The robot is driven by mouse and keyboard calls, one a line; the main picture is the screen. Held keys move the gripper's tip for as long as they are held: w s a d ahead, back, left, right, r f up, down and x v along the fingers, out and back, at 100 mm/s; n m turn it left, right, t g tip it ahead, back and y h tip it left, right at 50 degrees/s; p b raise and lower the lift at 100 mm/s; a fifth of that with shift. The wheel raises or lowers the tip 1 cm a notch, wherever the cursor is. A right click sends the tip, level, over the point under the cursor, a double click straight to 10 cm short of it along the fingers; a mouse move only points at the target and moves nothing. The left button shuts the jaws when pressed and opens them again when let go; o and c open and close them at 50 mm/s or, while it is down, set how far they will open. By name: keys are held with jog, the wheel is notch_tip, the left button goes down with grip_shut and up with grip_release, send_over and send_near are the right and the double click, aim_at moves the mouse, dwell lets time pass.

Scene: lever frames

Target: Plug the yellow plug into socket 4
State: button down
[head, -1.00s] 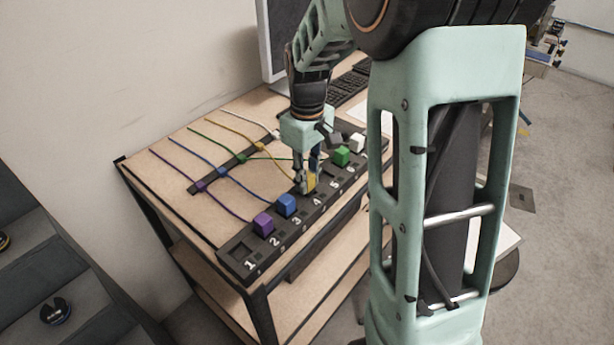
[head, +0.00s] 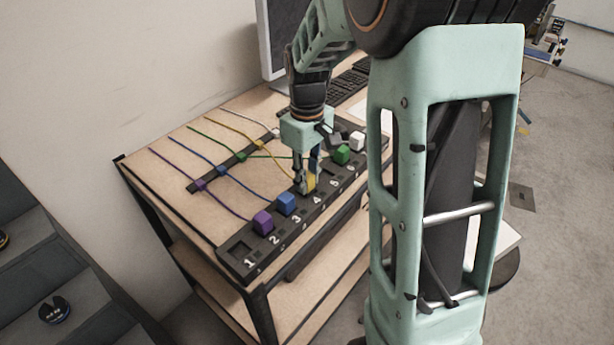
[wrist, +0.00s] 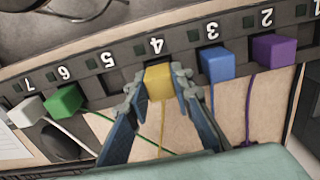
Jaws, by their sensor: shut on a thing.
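The yellow plug (head: 311,183) is at the socket 4 place of the dark numbered strip (head: 244,262), its cable running back over the table. My gripper (head: 306,184) points down over the strip, with its fingers on both sides of the plug. In the wrist view the yellow plug (wrist: 158,80) sits between the fingertips (wrist: 157,87), just below the number 4 (wrist: 157,46). The gripper is shut on it. The plug covers socket 4, and I cannot tell how deep it sits.
The blue plug (wrist: 216,64) is at 3 and the purple plug (wrist: 272,50) at 2, on one side. On the other, socket 5 (wrist: 114,82) is empty, with the green plug (wrist: 65,100) at 6 and the white plug (wrist: 27,111) at 7. Socket 1 (head: 240,250) is empty.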

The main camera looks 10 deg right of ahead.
jog(key=shift+f, duration=0.45)
dwell(1.1)
dwell(0.3)
jog(key=c, duration=1.6)
grip_release()
jog(key=o, duration=0.4)
jog(key=shift+r+p, duration=2.45)
jog(key=shift+r, duration=1.1)
